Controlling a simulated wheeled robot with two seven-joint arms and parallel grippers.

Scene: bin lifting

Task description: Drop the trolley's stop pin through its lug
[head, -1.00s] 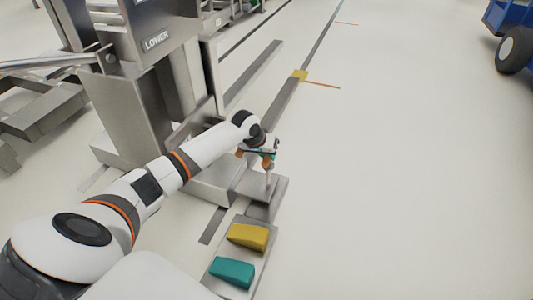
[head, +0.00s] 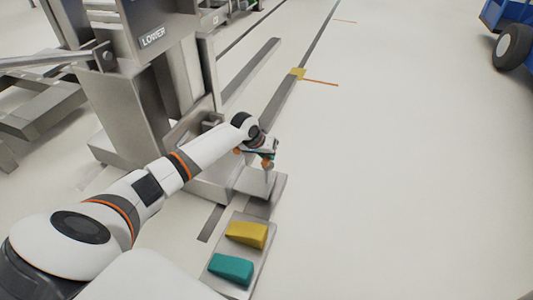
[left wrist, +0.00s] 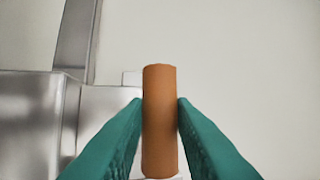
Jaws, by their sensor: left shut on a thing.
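My left gripper (head: 265,154) is shut on the stop pin. In the left wrist view its green fingers (left wrist: 160,135) press both sides of the pin's orange-brown round grip (left wrist: 160,105). In the head view the pin's thin pale shank (head: 269,178) points down, over a low grey metal block (head: 252,184) at the foot of the steel trolley (head: 125,100) marked LOWER. I cannot make out the lug, or whether the shank is in it. My right gripper is not in view.
A grey plate (head: 222,284) nearer to me carries a yellow wedge (head: 247,234) and a teal wedge (head: 231,269). A floor rail (head: 283,96) with a yellow marker (head: 298,74) runs away beyond. A blue wheeled vehicle (head: 512,18) stands far right. The floor at right is clear.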

